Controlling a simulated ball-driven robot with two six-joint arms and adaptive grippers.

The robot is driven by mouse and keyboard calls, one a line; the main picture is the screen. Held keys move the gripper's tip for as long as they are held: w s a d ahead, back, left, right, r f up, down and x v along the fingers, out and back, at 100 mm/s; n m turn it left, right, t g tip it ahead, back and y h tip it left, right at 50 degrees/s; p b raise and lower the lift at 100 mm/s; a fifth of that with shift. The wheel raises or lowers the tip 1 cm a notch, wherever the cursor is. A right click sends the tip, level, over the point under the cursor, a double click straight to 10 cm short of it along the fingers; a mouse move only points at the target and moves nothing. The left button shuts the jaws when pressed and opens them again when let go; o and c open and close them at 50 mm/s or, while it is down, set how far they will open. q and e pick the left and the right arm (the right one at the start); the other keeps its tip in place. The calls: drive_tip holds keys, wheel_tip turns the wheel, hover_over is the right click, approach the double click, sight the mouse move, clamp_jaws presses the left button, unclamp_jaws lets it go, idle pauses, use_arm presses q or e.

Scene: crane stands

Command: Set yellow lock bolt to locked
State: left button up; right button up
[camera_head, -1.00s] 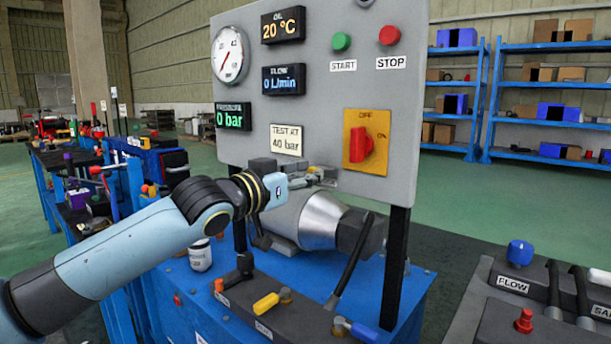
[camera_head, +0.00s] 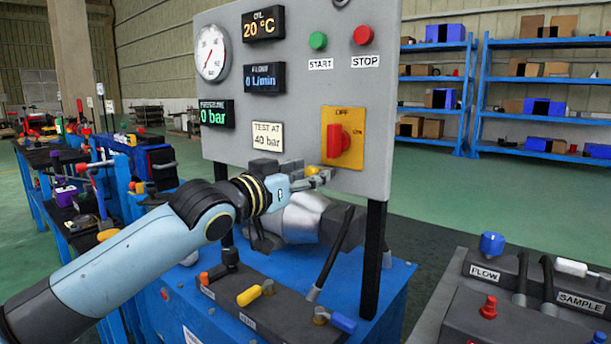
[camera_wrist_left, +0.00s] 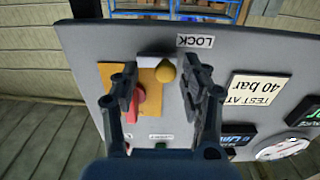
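The yellow lock bolt shows as a round yellow knob (camera_wrist_left: 165,73) in the left wrist view, beside the LOCK label (camera_wrist_left: 195,42) on the grey panel. A small part of the knob (camera_head: 312,170) shows above my left fingers in the head view. My left gripper (camera_wrist_left: 158,82) is open, with a finger on each side of the knob as seen from the wrist. I cannot tell whether either finger touches it. A pale piece (camera_wrist_left: 154,60) lies beside the knob; the rest of the bolt is hard to make out. My right gripper is in neither view.
The red rotary switch (camera_head: 338,140) on its yellow plate (camera_head: 355,117) is close to my left fingers. The panel's black post (camera_head: 373,260) and a black lever (camera_head: 335,248) stand below. Another bench (camera_head: 460,290) is at the right.

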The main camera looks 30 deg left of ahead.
use_arm(q)
drive_tip(key=s+a, duration=0.1)
drive_tip(key=s, duration=1.1)
drive_tip(key=shift+w, duration=0.1)
idle(0.5)
